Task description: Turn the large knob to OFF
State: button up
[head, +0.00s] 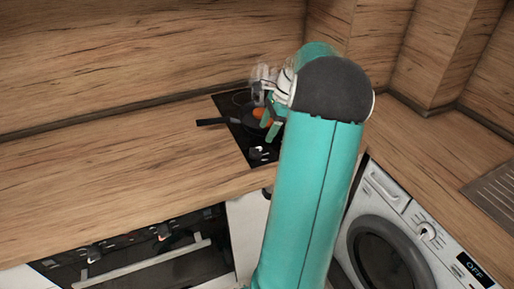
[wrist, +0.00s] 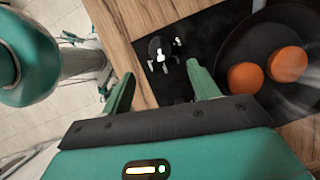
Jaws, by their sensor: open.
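A dark knob with white marks (wrist: 157,48) stands on the black cooktop in the wrist view, just beyond my fingertips. It looks larger than the small knob-like piece (wrist: 178,42) beside it. In the head view, the cooktop's knob area (head: 260,153) shows near the front edge. My gripper (wrist: 160,70) is open, with its two green fingers apart and nothing between them. The knob appears ahead of the gap, not gripped. In the head view my gripper (head: 269,126) is over the cooktop, partly hidden by my arm. The knob's setting is too small to read.
A dark pan (wrist: 232,62) with two orange pieces (wrist: 287,64) sits close right of my gripper; steam shows above it. Its handle (head: 212,122) points left. A washing machine (head: 405,225) with a dial and an "OFF" display stands right. The left counter (head: 120,155) is clear.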

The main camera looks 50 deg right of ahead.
aim_at(257, 148)
jog(key=x, duration=0.8)
jog(key=shift+w+a+f, duration=0.15)
jog(key=shift+a+f, duration=0.05)
jog(key=shift+f, duration=0.15)
jog(key=c, duration=0.9)
